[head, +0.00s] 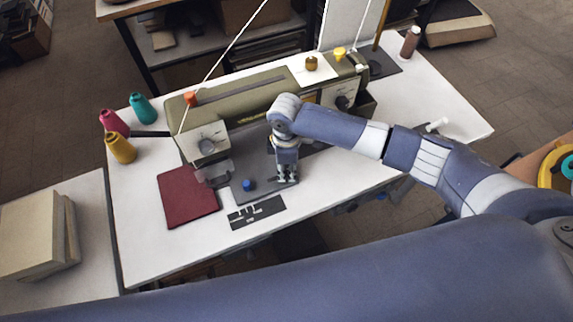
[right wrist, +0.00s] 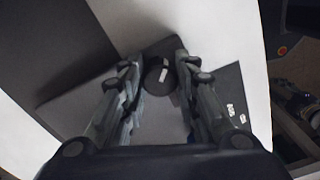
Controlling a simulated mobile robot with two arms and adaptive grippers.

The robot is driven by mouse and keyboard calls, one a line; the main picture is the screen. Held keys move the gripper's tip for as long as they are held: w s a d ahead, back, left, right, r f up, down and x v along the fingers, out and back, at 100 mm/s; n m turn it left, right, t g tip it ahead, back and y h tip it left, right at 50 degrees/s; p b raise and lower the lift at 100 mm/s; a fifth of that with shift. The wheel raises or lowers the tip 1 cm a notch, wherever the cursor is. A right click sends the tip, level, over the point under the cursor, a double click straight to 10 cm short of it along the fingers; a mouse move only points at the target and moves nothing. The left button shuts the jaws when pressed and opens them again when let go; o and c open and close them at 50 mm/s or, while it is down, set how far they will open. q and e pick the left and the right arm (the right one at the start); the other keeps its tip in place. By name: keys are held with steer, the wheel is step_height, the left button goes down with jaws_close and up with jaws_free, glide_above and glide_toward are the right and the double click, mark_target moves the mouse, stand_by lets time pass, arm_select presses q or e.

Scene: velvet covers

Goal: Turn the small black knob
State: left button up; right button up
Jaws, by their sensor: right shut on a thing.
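The small black knob (right wrist: 158,82) is round and dark with a white mark on its top. It sits between the fingertips of my right gripper (right wrist: 156,70) in the right wrist view, and the gripper is shut on it. In the head view my right gripper (head: 287,180) points down at the grey plate (head: 262,168) in front of the olive sewing machine (head: 245,102). The fingers hide the knob there. My left gripper is not in view.
A blue knob (head: 248,185) stands left of the gripper. A dark red cloth (head: 188,196) and a black slotted plate (head: 257,212) lie on the white table (head: 150,245). Thread spools, including a teal one (head: 143,108), stand at the left. The table's front right is clear.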

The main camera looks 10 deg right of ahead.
steer(key=n+p, duration=0.1)
steer(key=n, duration=0.2)
steer(key=shift+r+n, duration=0.1)
steer(key=shift+n, duration=0.3)
steer(key=n, duration=0.3)
steer(key=shift+n+p, duration=0.3)
steer(key=n, duration=0.3)
steer(key=shift+n, duration=0.3)
steer(key=shift+a+n, duration=0.1)
steer(key=shift+n, duration=1.6)
steer(key=o, duration=1.1)
